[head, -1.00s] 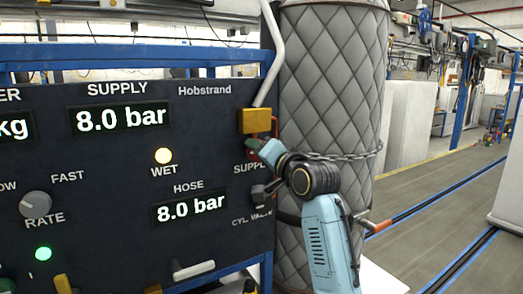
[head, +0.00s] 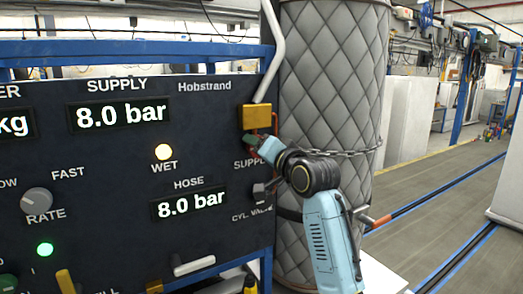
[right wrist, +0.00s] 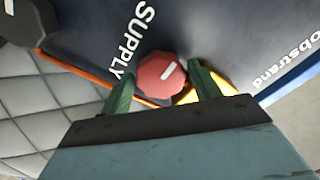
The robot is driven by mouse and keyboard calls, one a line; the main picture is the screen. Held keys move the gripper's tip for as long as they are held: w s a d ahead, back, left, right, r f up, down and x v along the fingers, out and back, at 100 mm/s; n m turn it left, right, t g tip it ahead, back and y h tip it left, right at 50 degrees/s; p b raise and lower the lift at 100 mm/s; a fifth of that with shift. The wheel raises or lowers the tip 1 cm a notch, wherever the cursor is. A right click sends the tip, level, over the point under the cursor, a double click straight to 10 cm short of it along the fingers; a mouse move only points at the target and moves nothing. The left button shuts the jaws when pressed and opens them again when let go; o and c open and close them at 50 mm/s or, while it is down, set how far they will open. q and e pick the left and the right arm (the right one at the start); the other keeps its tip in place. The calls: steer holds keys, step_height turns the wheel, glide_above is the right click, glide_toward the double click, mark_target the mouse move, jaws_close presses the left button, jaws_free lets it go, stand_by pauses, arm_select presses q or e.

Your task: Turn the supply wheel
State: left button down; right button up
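The supply wheel (right wrist: 163,74) is a red, faceted knob with a white mark, beside the SUPPLY label on the dark panel. My right gripper (right wrist: 163,88) is open, with one green finger on each side of the wheel and a visible gap on both sides. Whether the fingertips reach past its face is unclear. In the head view my right gripper (head: 252,143) is at the panel's right edge, below a yellow block, and largely hides the wheel. The supply display (head: 121,115) reads 8.0 bar. My left gripper is not in view.
The dark CYL. VALVE knob (head: 262,191) is just below the gripper. A quilted grey cylinder (head: 332,80) with a chain (head: 345,153) stands close to the right of the panel. The hose display (head: 188,205) reads 8.0 bar. Open floor lies at the far right.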

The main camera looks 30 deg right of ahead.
steer(key=s+d+b, duration=0.1)
steer(key=s+b, duration=0.2)
steer(key=s, duration=1)
steer(key=shift+s, duration=0.2)
stand_by(1.0)
